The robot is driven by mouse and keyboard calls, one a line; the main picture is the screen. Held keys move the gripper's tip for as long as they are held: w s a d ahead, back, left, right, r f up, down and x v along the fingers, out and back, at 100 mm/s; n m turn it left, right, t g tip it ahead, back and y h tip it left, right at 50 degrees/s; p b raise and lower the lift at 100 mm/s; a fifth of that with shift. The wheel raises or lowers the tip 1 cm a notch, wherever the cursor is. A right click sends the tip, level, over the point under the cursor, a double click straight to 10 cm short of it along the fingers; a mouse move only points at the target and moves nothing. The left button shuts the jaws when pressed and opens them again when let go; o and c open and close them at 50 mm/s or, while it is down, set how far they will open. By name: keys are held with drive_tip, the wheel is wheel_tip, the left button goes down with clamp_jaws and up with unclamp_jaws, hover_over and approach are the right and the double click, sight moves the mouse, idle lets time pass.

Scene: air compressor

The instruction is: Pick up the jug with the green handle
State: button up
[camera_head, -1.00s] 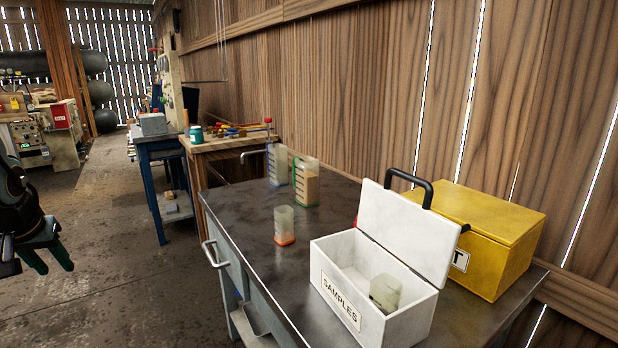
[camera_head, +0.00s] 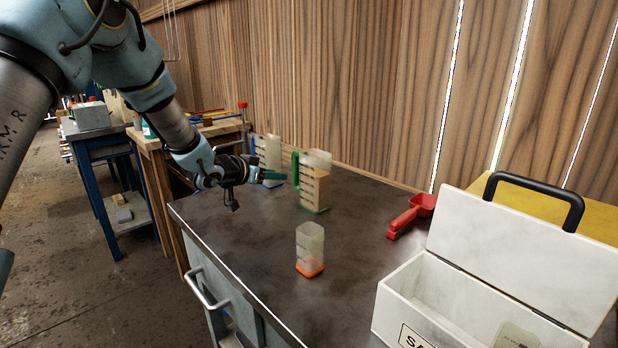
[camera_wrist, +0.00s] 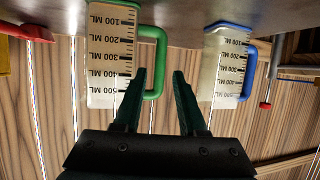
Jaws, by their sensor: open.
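The jug with the green handle (camera_head: 315,184) stands upright on the dark bench top, with brownish contents and its handle on the left side. It also shows upside down in the wrist view (camera_wrist: 111,60), left of centre, with its green handle (camera_wrist: 159,62) near the left fingertip. My gripper (camera_head: 284,174) is open and empty, just left of the green handle. In the wrist view its two green fingers (camera_wrist: 160,76) are spread apart; I cannot tell whether one touches the handle. A similar jug with a blue handle (camera_head: 268,155) stands behind my gripper, partly hidden by it.
A small clear container with an orange base (camera_head: 310,250) stands in front of the jug. A red scoop (camera_head: 410,216) lies to the right. The open white samples box (camera_head: 400,300) and a yellow box (camera_head: 590,205) are at the right. A plank wall rises behind the bench (camera_head: 350,270).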

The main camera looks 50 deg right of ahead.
sight(296, 174)
drive_tip(key=p+x, duration=0.1)
drive_tip(key=x, duration=0.4)
drive_tip(key=shift+s+r, duration=0.1)
drive_tip(key=shift+w+p+x, duration=0.1)
drive_tip(key=shift+p+x, duration=0.35)
drive_tip(key=shift+x, duration=1)
drive_tip(key=shift+w+p+x, duration=0.15)
drive_tip(key=shift+p+x, duration=0.25)
drive_tip(key=shift+x, duration=1.1)
drive_tip(key=shift+r, duration=0.1)
clamp_jaws()
drive_tip(key=shift+r, duration=0.1)
